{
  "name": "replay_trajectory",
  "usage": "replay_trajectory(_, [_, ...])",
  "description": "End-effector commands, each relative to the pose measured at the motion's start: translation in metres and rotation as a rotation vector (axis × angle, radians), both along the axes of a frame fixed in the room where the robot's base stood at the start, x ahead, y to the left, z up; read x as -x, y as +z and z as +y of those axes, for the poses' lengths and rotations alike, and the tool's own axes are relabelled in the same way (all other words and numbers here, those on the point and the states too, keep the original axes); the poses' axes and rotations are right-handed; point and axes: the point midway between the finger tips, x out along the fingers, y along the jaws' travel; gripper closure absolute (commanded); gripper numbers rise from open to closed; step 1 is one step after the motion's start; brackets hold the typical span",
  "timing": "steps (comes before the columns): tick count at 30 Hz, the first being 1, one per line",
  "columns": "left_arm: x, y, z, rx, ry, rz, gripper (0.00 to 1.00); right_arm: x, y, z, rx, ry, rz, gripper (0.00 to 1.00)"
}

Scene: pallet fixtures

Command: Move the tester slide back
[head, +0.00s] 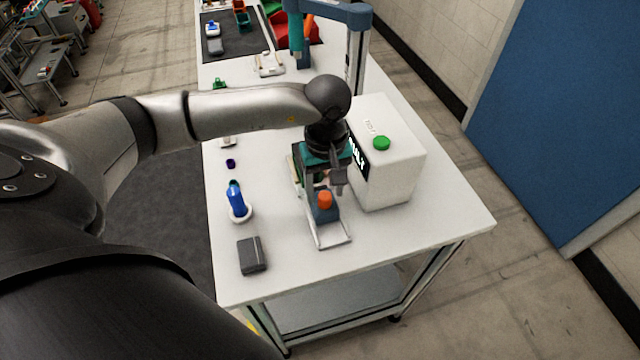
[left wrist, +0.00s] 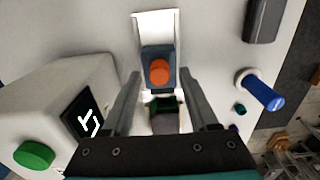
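The tester is a white box (head: 392,165) with a green button (head: 381,143) and a dark display (head: 357,157) on its side. Beside it, the slide, a blue-grey block (head: 325,214) with an orange knob (head: 324,199), sits on a pale track (head: 334,238). In the left wrist view the knob (left wrist: 159,71) lies between and just beyond the fingertips. My left gripper (head: 338,185) is open above the slide, with its fingers (left wrist: 162,78) apart and nothing visibly held. A dark green part (left wrist: 164,116) on the track is partly hidden by the gripper. My right gripper is not in view.
A blue-handled item on a white round base (head: 238,203), a dark grey box (head: 252,255) and a small purple piece (head: 230,163) stand left of the track. A teal-and-grey post (head: 357,55) rises behind. The table's (head: 450,225) front right corner is clear.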

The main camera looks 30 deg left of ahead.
Motion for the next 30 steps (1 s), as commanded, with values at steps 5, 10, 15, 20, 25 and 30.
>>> replay_trajectory(5, [-0.001,0.019,0.001,0.000,0.000,-0.004,0.40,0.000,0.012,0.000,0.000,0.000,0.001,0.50])
replay_trajectory(10, [-0.001,0.033,0.001,-0.001,0.000,-0.005,0.40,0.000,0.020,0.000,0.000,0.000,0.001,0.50])
replay_trajectory(15, [-0.001,0.044,0.001,-0.001,0.000,-0.003,0.40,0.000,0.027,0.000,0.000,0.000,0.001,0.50])
replay_trajectory(20, [-0.001,0.044,0.001,-0.001,0.000,-0.003,0.40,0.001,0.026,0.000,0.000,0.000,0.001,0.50])
replay_trajectory(25, [-0.001,0.044,0.001,0.000,0.001,-0.004,0.40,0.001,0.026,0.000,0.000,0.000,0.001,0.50])
replay_trajectory(30, [-0.001,0.044,0.001,0.000,0.001,-0.004,0.40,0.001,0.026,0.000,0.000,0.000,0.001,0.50])
